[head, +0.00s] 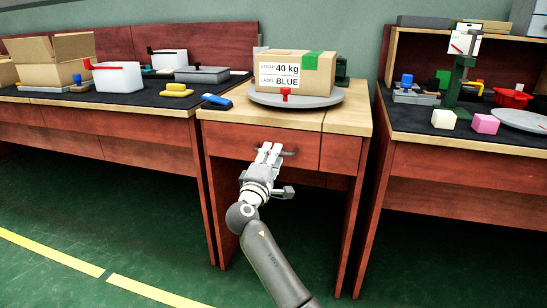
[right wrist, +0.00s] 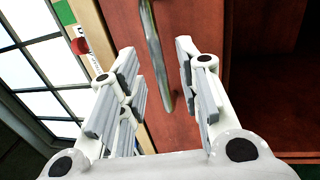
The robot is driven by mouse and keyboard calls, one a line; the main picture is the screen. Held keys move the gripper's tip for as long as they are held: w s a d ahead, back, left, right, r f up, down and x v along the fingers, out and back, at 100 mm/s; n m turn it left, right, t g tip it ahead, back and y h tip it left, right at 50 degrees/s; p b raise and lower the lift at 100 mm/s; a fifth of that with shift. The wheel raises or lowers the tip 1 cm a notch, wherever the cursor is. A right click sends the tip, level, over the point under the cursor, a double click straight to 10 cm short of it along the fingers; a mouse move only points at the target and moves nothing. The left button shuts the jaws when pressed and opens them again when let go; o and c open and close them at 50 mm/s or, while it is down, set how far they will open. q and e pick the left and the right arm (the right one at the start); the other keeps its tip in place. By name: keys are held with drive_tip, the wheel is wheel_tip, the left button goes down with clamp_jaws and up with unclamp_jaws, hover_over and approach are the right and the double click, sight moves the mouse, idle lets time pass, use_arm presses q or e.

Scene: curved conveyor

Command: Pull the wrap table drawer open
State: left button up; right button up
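The wrap table (head: 352,118) stands in the middle of the head view. Its drawer (head: 228,143) has a red-brown wooden front that looks flush with the table front. A grey metal bar handle (head: 289,153) is on the drawer, partly hidden by my right gripper (head: 270,150). In the right wrist view the handle (right wrist: 155,45) runs lengthwise in the gap between the fingers of my open right gripper (right wrist: 157,65). Neither finger pad clearly touches the bar. My left gripper is in neither view.
A cardboard box (head: 318,75) labelled 40 kg BLUE sits on a round grey turntable (head: 325,100) on the wrap table. A blue item (head: 216,101) lies at its left edge. Cluttered tables (head: 140,125) stand left and right (head: 440,165). The green floor (head: 130,220) in front is clear.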

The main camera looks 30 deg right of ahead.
drive_tip(key=shift+x, duration=1.25)
clamp_jaws()
